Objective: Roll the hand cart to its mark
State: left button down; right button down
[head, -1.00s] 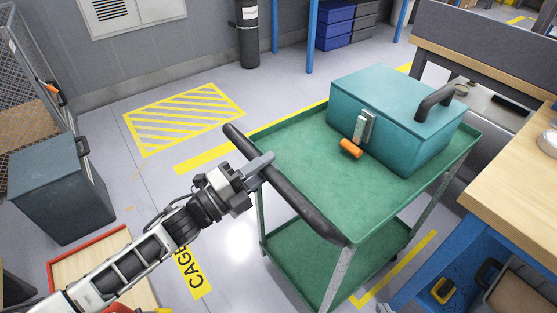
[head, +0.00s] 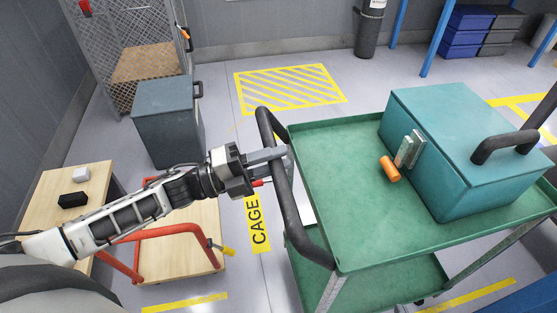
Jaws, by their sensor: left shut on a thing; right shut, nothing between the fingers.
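The hand cart is green with two shelves (head: 335,215) and a black push handle (head: 284,195) on its left side. My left gripper (head: 280,156) is shut on the upper part of that handle. A teal box (head: 455,130) with a black handle and a metal latch stands on the cart's top shelf. An orange cylinder (head: 390,168) is at the latch. A yellow hatched rectangle (head: 290,90) is marked on the floor beyond the cart, apart from it. My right gripper is not in view.
A red-handled platform trolley (head: 190,245) and a wooden table (head: 45,195) are at lower left. A grey bin (head: 168,120) stands before a mesh cage (head: 125,40). The word CAGE (head: 259,222) is on the floor. The floor around the hatching is clear.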

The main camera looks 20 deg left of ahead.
pick_arm(q)
jog(key=shift+s+a, duration=0.1)
jog(key=shift+a, duration=0.05)
jog(key=c, duration=1.2)
grip_release()
jog(key=shift+b+v, duration=1.1)
jog(key=shift+v, duration=6.85)
jog(key=shift+f, duration=0.15)
